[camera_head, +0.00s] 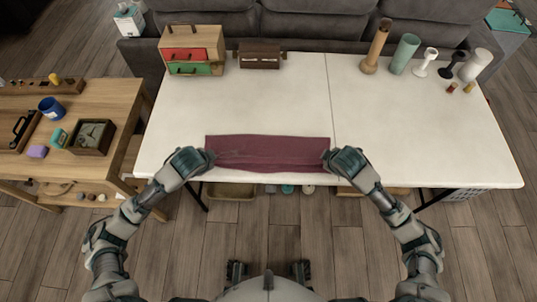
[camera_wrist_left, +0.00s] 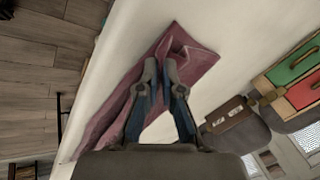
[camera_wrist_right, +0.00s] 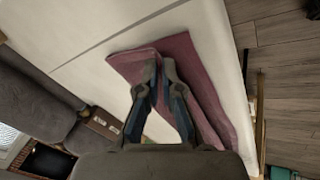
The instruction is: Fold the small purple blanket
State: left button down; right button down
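The purple blanket (camera_head: 268,150) lies as a long, narrow strip near the front edge of the white table (camera_head: 270,105), with wrinkles along its length. My left gripper (camera_head: 210,156) is at its left end and my right gripper (camera_head: 328,156) at its right end. In the left wrist view, the fingers come together at the tips on the blanket (camera_wrist_left: 192,60), beside a raised fold. In the right wrist view, the fingertips also nearly meet on the blanket (camera_wrist_right: 180,50). Both grippers look shut on its cloth; the exact pinch points are partly hidden by the fingers.
A small drawer box (camera_head: 192,50) and a brown case (camera_head: 260,56) stand at the back left. Vases and candle holders (camera_head: 404,54) stand at the back right. A wooden side table (camera_head: 70,125) is at the left. The table around the blanket is clear.

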pick_arm(q)
jog(key=shift+s+f, duration=0.1)
pick_arm(e)
jog(key=shift+s+f, duration=0.1)
jog(key=shift+s, duration=0.05)
pick_arm(q)
jog(key=c, duration=1)
grip_release()
jog(key=shift+c, duration=0.2)
pick_arm(e)
jog(key=c, duration=1)
grip_release()
jog(key=shift+c, duration=0.2)
